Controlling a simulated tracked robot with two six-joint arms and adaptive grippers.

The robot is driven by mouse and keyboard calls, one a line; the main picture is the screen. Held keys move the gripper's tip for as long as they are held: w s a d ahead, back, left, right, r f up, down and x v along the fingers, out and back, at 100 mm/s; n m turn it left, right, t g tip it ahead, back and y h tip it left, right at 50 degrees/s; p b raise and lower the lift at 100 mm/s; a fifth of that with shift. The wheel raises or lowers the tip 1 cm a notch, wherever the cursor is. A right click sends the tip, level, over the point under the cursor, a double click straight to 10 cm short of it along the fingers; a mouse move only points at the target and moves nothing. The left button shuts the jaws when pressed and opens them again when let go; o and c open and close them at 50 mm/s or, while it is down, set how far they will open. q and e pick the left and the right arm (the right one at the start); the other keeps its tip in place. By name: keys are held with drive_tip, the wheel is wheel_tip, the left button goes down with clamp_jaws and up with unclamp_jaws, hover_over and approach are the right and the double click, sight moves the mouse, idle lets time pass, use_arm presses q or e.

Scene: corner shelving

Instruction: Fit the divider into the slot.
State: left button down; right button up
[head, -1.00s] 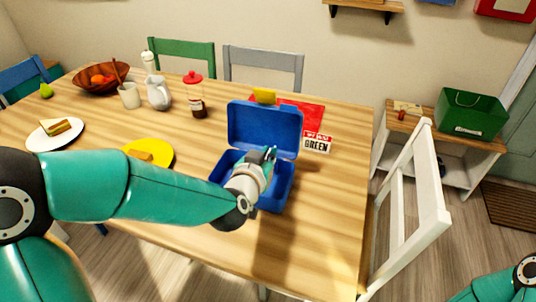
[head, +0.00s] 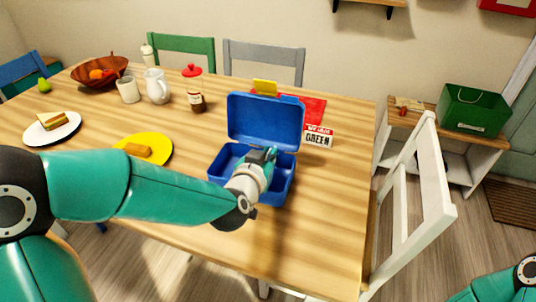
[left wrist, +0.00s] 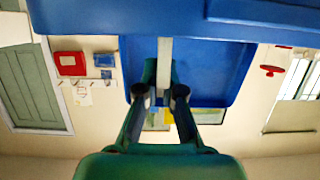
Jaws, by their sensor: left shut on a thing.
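The open blue lunch box (head: 215,172) stands on the table with its lid (head: 265,117) raised at the back. My left gripper (head: 264,156) is over the box's right part, near the lid. In the left wrist view its fingers (left wrist: 160,97) are shut on a pale narrow strip, which looks like the divider (left wrist: 165,60). The strip shows against the blue box. In the head view the divider is mostly hidden by my gripper. I cannot see the slot, or tell whether the divider's edge touches it. My right gripper is out of view.
A yellow plate (head: 165,147) with food is left of the box. A jar (head: 197,102) and a pitcher (head: 156,86) stand farther back. A white chair (head: 438,180) is at the right.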

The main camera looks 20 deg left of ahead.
use_arm(q)
drive_tip(key=shift+f+b, duration=1.1)
drive_tip(key=shift+f, duration=0.1)
drive_tip(key=c, duration=1.2)
unclamp_jaws()
drive_tip(key=shift+c, duration=0.2)
drive_tip(key=v, duration=0.7)
drive_tip(key=shift+s, duration=0.2)
